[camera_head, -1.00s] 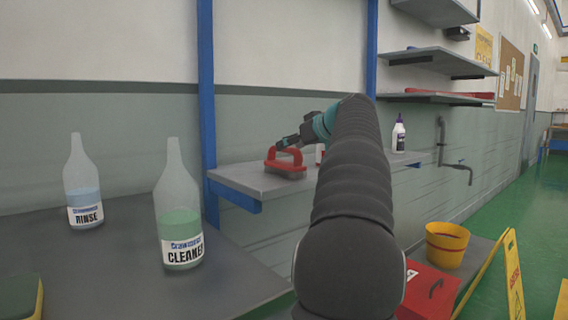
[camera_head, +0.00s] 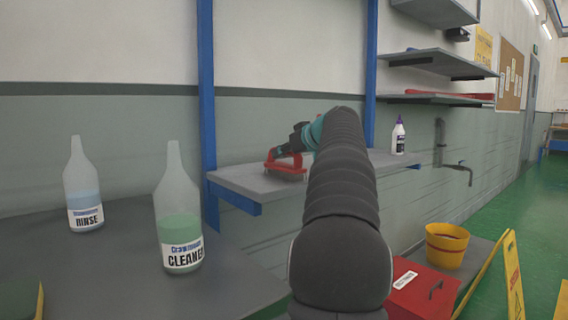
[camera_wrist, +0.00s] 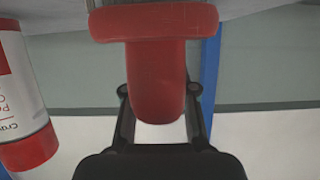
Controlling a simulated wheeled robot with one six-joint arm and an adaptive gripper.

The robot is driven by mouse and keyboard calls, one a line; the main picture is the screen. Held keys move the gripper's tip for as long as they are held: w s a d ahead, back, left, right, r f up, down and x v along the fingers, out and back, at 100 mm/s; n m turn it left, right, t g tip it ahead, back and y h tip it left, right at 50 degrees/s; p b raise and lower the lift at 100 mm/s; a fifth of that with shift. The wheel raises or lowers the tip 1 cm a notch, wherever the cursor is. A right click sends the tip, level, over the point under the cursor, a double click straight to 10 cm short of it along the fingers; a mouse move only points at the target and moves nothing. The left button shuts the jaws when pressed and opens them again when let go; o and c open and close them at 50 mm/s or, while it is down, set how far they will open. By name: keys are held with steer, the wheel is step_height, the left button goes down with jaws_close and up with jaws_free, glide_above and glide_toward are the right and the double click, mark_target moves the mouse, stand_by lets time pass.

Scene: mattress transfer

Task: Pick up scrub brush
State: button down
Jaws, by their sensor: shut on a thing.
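The red scrub brush (camera_head: 287,167) is on the grey shelf (camera_head: 240,181) against the wall, its bristle side down. In the wrist view, its red body and handle (camera_wrist: 155,62) fill the upper middle. My gripper (camera_head: 287,152) is at the brush. In the wrist view, my gripper (camera_wrist: 159,98) has a dark finger on each side of the red handle and is shut on it. Whether the brush is clear of the shelf cannot be told.
A white container with a red cap (camera_wrist: 28,150) is beside the brush in the wrist view. RINSE (camera_head: 84,190) and CLEANER (camera_head: 179,225) bottles stand on the near counter. A white bottle (camera_head: 398,137) stands farther right. A blue post (camera_head: 207,90) rises behind the shelf.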

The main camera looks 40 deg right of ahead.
steer(key=shift+r, duration=0.15)
step_height(320, 180, up, 8)
steer(key=shift+f+p, duration=0.25)
steer(key=shift+p, duration=0.9)
steer(key=shift+r, duration=1.05)
